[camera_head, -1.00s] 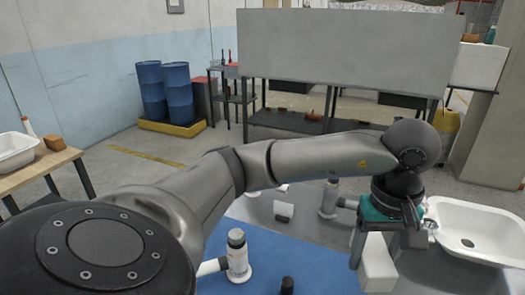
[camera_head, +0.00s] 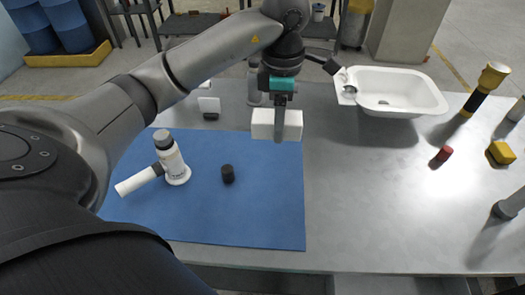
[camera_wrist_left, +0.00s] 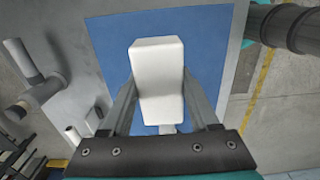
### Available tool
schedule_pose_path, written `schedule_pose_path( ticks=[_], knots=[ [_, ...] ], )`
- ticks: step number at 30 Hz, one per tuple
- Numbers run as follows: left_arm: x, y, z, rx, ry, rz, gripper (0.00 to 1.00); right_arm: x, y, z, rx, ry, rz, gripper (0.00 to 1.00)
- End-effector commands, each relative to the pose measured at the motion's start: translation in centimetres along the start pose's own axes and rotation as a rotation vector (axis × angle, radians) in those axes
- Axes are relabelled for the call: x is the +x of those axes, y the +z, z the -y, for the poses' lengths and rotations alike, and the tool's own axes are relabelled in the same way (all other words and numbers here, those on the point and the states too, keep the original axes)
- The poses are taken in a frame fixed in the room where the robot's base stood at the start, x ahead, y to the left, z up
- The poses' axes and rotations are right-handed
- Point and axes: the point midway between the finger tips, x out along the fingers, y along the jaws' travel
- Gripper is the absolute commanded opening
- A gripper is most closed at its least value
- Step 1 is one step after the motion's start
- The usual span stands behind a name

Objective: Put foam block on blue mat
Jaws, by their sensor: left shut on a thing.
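My left gripper (camera_head: 279,115) is shut on a white, box-shaped foam block (camera_head: 262,123). In the head view the block shows in front of the far right corner of the blue mat (camera_head: 265,210). In the left wrist view the block (camera_wrist_left: 158,70) sits between the two fingers, with the mat (camera_wrist_left: 110,45) behind it and a visible gap in depth. The block appears to be held above the surface; its exact height cannot be told. The mat lies flat on the grey table. My right gripper is not in view.
On the mat stand a white bottle-like fitting (camera_head: 172,160) with a side arm and a small black cylinder (camera_head: 228,174). A white basin (camera_head: 395,92) is right of the gripper. A red piece (camera_head: 444,154) and a yellow block (camera_head: 501,152) lie farther right. The mat's front right is clear.

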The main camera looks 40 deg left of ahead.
Motion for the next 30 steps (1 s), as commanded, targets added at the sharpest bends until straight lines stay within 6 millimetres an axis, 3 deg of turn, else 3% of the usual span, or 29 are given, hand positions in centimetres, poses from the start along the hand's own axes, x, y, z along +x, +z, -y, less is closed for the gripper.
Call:
schedule_pose_path(
  ticks=[3,12,15,23,30],
  knots=[
    [3.7,0.0,0.2,0.001,-0.008,0.0,0.1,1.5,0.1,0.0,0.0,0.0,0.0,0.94],
    [11.2,-0.1,0.2,0.001,-0.006,-0.002,0.1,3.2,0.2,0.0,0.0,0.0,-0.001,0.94],
    [12.8,-0.1,0.1,0.002,-0.005,-0.002,0.1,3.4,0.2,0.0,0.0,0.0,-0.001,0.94],
    [14.7,0.0,0.1,0.001,-0.002,-0.001,0.1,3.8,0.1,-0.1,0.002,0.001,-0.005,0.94],
    [18.1,0.0,0.1,0.002,-0.002,0.0,0.1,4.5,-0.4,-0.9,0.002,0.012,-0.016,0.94]
  ],
)
